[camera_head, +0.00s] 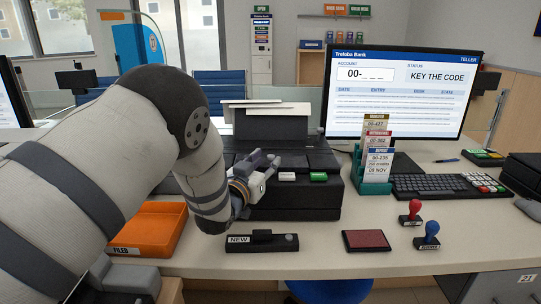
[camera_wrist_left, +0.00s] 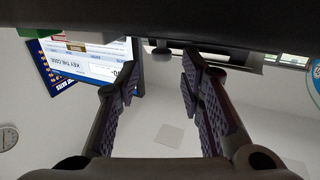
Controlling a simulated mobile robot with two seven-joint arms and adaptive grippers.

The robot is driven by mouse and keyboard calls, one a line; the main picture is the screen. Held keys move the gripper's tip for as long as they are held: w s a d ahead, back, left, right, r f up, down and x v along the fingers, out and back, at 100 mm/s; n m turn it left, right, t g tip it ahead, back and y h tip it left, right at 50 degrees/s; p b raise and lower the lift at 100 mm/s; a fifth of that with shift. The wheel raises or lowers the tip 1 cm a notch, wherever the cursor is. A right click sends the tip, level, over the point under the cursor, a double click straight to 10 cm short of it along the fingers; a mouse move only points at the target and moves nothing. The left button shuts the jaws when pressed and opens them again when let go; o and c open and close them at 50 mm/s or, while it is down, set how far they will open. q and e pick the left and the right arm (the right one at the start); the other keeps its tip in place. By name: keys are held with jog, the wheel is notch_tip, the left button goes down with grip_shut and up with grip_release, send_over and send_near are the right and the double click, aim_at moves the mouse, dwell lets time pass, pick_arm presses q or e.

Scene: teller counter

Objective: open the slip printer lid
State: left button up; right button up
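The slip printer (camera_head: 295,205) is a black box on the counter, with a white and a green button on its front edge. A dark upright panel with pale paper (camera_head: 265,104) stands at its back. My left gripper (camera_head: 266,168) is at the printer's front left, near the top edge, and hides part of it. I cannot tell whether it touches the lid or how far the lid is raised. In the left wrist view the fingers (camera_wrist_left: 160,78) are apart with nothing between them. A dark body fills the top of that view. My right gripper is not in view.
Right of the printer stands a teal slip holder (camera_head: 374,183), before a monitor (camera_head: 405,113) and keyboard (camera_head: 440,186). In front lie a black "NEW" holder (camera_head: 262,243), a red pad (camera_head: 366,240) and two stamps (camera_head: 427,236). An orange tray (camera_head: 150,228) sits left, under my arm.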

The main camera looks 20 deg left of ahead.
aim_at(270, 157)
pick_arm(q)
jog(key=w, duration=0.2)
jog(key=w+b, duration=0.1)
jog(key=w, duration=0.1)
jog(key=shift+w+d+f, duration=0.1)
jog(key=shift+d+f, duration=0.1)
jog(key=shift+f, duration=0.15)
jog(key=shift+w+r, duration=0.2)
jog(key=shift+r, duration=0.05)
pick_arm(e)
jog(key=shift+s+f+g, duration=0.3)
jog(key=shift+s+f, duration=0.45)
